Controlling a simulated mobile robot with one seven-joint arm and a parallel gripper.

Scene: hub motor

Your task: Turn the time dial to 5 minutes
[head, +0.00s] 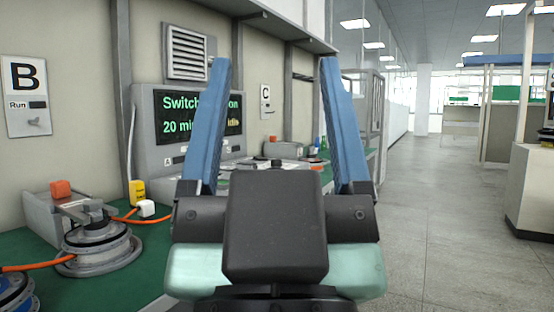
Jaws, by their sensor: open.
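My gripper (275,66) is open and empty. Its two blue fingers point up and stand wide apart in the middle of the view. Behind the left finger is a grey console with a dark screen (172,128). Green text reads "Switch", then a hidden part, then "on"; below it are "20 mi" and a yellow "idle". I cannot make out a time dial for certain; the gripper covers part of the console and bench. Wall panel B (24,78) at the left has a "Run" label and a small grey knob or switch (36,122).
A round metal motor part (98,243) sits on the green bench (95,291), with orange cables and a yellow plug (137,192) near it. Panel C (267,101) hangs farther along the wall. The grey floor (445,220) to the right is clear up to a counter (533,190).

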